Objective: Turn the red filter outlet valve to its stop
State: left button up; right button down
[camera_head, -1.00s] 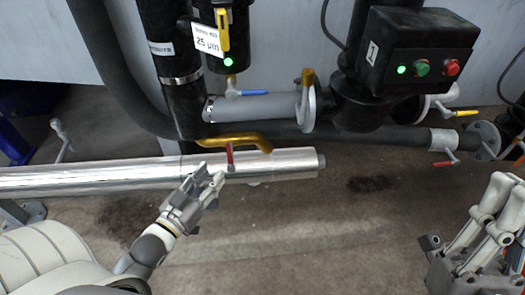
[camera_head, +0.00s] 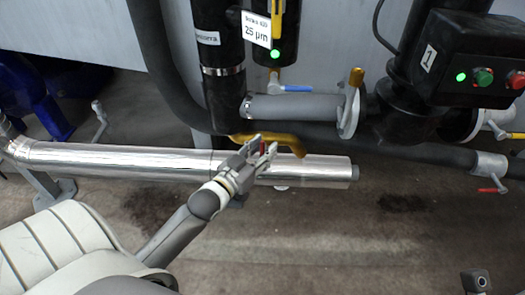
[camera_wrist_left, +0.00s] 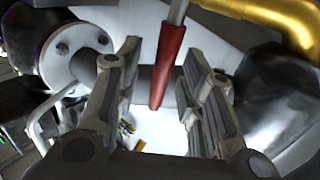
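A red valve handle (camera_head: 262,149) stands in front of the shiny metal pipe, below a bent gold pipe (camera_head: 285,142). My left gripper (camera_head: 264,153) is open, with its fingers on either side of this handle. In the left wrist view the red handle (camera_wrist_left: 167,65) hangs between the two spread fingers (camera_wrist_left: 160,105), with a visible gap on each side. Its grey stem runs up out of the picture. Only a small grey part of my right gripper (camera_head: 475,281) shows at the bottom right edge; its fingers are out of view.
The shiny pipe (camera_head: 110,163) runs across behind my left gripper. Another red-handled valve (camera_head: 492,190) is at the far right. A blue-handled valve (camera_head: 291,88) is above. A black control box (camera_head: 465,60) hangs at upper right. Floor below the pipe is clear.

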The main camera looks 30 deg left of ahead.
pick_arm(q)
grip_shut()
dwell(0.3)
jog(key=shift+w, duration=0.1)
